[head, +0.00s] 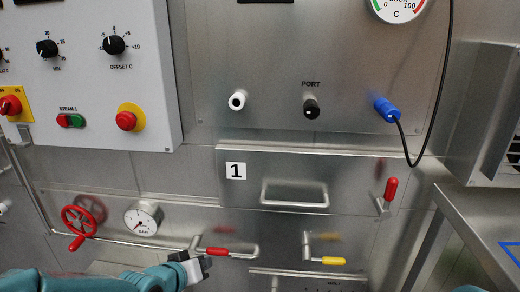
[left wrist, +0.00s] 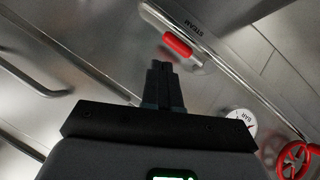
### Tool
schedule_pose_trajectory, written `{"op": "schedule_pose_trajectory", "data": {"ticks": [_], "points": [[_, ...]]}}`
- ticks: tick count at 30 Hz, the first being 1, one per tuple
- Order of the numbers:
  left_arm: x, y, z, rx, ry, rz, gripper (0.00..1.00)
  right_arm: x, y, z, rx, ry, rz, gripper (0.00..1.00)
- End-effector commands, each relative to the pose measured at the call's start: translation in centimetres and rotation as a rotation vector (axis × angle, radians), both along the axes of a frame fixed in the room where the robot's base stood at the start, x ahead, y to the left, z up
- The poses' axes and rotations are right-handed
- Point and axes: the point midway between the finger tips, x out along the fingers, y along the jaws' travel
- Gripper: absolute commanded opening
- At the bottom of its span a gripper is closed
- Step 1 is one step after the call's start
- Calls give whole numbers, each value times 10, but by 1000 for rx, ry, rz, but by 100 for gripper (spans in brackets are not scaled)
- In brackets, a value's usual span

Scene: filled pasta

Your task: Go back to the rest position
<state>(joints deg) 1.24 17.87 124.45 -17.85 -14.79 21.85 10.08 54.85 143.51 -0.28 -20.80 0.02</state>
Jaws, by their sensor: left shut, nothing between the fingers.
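My left gripper (head: 206,264) is low in the head view, with its teal arm coming in from the lower left. In the left wrist view its dark fingers (left wrist: 160,72) are together, with nothing between them. In the head view the gripper is just below and left of the red-handled valve lever (head: 217,252) on the pipe. The red lever handle also shows in the left wrist view (left wrist: 177,45), just beyond the fingertips. I cannot tell whether they touch. A small teal part shows at the bottom right edge of the head view; my right gripper is not visible.
A steel drawer front marked 1 (head: 236,171) has a bar handle (head: 295,194). A yellow-handled lever (head: 333,261), a gauge (head: 143,218) and a red handwheel (head: 82,221) are nearby. A blue plug (head: 386,109) trails a black cable. A steel table (head: 480,215) stands at right.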

Motion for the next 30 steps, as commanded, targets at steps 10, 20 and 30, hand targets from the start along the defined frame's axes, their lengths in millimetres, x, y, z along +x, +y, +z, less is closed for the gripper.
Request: {"op": "schedule_pose_trajectory", "data": {"ticks": [10, 20, 30], "points": [[-128, -35, -225, -48, 574, -40, 0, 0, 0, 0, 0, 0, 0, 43], [-269, -59, -292, -4, 886, -164, 0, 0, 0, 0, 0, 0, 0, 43], [-262, -57, -190, 25, 849, -200, 0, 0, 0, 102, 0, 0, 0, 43]]}}
